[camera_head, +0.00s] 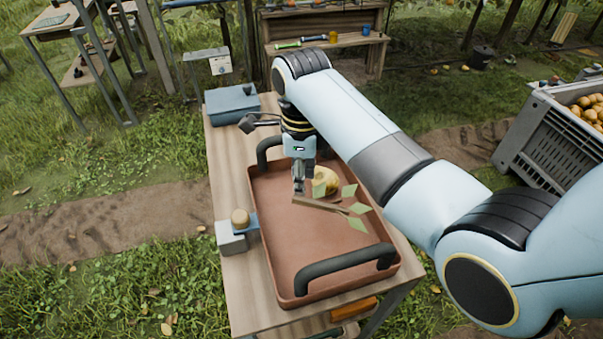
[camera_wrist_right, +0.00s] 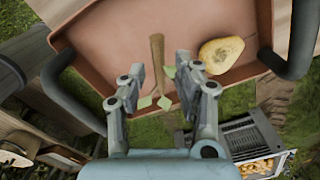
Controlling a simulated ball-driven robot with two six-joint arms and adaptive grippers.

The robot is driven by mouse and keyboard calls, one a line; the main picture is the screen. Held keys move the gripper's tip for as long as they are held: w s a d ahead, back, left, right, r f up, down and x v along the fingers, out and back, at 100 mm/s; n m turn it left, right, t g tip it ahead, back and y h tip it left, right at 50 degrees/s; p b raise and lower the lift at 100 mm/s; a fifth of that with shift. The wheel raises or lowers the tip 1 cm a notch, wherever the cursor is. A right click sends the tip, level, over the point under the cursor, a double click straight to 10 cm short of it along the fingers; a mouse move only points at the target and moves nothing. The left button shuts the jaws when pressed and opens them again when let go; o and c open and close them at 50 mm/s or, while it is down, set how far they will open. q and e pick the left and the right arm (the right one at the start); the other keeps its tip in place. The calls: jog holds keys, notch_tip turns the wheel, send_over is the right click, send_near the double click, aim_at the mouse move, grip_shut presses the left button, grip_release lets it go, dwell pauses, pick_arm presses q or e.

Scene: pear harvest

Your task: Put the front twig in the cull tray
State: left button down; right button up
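The twig (camera_head: 318,204) is brown with several pale green leaves. It is over the inside of the reddish-brown tray (camera_head: 285,255), which has two dark handles. I cannot tell whether it rests on the tray floor. My right gripper (camera_head: 299,188) is at the bare end of the twig. In the right wrist view the twig (camera_wrist_right: 157,62) lies between the two fingers of my right gripper (camera_wrist_right: 160,70), which stand apart with gaps on both sides. My left gripper is not in view.
A yellow pear (camera_head: 327,179) lies in the tray beside the twig. The tray is on a wooden table (camera_head: 232,275). A blue box (camera_head: 232,104) stands at the back, and a small scale-like block (camera_head: 232,238) stands left of the tray. A grey crate of fruit (camera_head: 545,150) is at right.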

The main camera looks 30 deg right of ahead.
jog(key=shift+o, duration=0.8)
jog(key=shift+r, duration=0.35)
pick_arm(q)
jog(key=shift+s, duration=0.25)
pick_arm(e)
notch_tip(320, 180, up, 7)
jog(key=shift+f, duration=0.15)
